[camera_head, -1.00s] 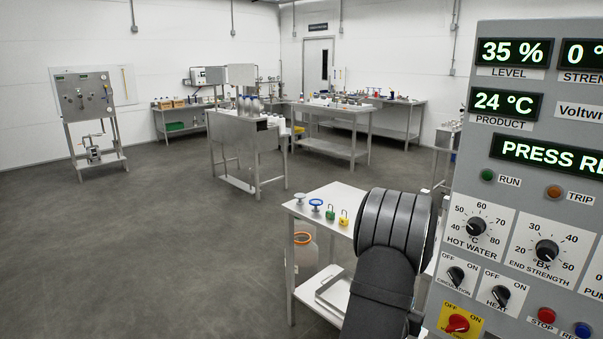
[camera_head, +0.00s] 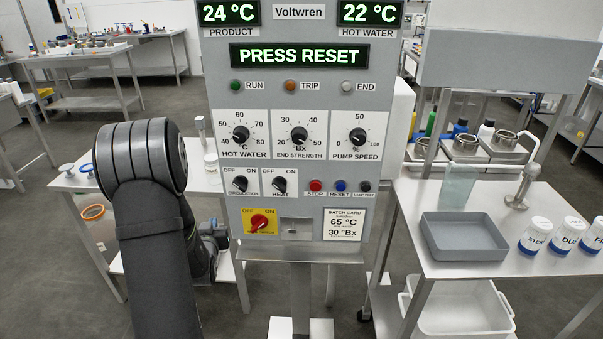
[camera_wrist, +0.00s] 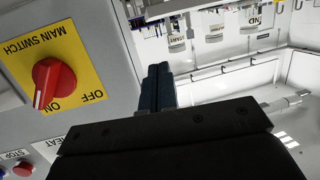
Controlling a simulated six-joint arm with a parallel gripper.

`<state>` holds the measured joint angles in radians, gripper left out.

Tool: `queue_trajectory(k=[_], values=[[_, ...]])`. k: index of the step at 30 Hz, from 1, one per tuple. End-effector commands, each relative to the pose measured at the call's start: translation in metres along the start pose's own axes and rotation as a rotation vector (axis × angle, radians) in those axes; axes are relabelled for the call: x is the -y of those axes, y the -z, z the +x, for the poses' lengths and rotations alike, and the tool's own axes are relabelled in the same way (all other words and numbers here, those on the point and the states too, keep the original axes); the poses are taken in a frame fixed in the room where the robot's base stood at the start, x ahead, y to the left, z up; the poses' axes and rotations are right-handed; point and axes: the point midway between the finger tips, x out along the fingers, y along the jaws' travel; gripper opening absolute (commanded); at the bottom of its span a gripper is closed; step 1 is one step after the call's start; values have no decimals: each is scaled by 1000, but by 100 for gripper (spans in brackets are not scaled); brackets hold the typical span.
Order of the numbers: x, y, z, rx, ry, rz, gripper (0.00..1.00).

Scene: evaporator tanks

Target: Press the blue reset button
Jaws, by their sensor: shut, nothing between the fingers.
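The blue reset button (camera_head: 340,185) is on the lower part of the grey control panel (camera_head: 222,120), between the red stop button (camera_head: 316,185) and a dark button (camera_head: 365,186). The display (camera_head: 299,56) reads PRESS RESET. In the wrist view my gripper (camera_wrist: 159,72) has its dark fingers together and empty, beside the panel's edge. The yellow main switch plate with its red knob (camera_wrist: 52,83) is left of the fingers, its lettering upside down. The red stop button (camera_wrist: 22,169) shows at the lower left. In the head view the fingers are hidden behind my arm.
A low table (camera_head: 70,178) stands behind my arm on the left. The space in front of the panel's buttons is clear.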

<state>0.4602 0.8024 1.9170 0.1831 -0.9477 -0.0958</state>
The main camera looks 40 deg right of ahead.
Motion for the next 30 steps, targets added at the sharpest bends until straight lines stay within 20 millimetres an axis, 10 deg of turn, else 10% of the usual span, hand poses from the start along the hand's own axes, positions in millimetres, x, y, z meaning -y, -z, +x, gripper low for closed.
queue_trajectory(k=[11,30], values=[[4,-2,15,259,-62,91,0],[-136,-68,-24,799,-254,774,0]])
